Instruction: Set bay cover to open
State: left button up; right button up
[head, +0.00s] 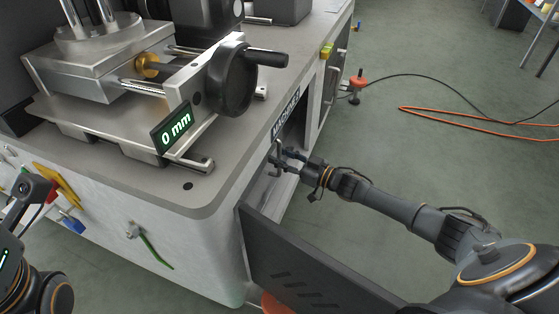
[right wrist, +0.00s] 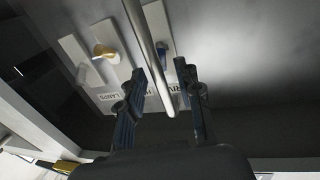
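The bay cover is a dark panel (head: 315,268) with slots, standing swung out from the bench side beneath a label reading MACHINE (head: 286,116). The bay opening behind it is dark. My right gripper (head: 279,161) is at this opening, beyond the panel. In the right wrist view its two fingers (right wrist: 163,103) are apart, with a metal bar (right wrist: 148,50) between them; I cannot tell whether they touch it. Part of my left arm shows at the lower left of the head view, with its fingertips not clear.
A machine slide with a black handwheel (head: 233,78) and a 0 mm display (head: 174,129) is on the bench top. Switches (right wrist: 105,52) on pale plates show inside the bay.

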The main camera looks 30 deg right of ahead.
jog(key=shift+w+a, duration=0.2)
jog(key=shift+w, duration=0.15)
grip_shut()
jog(key=shift+a, duration=0.1)
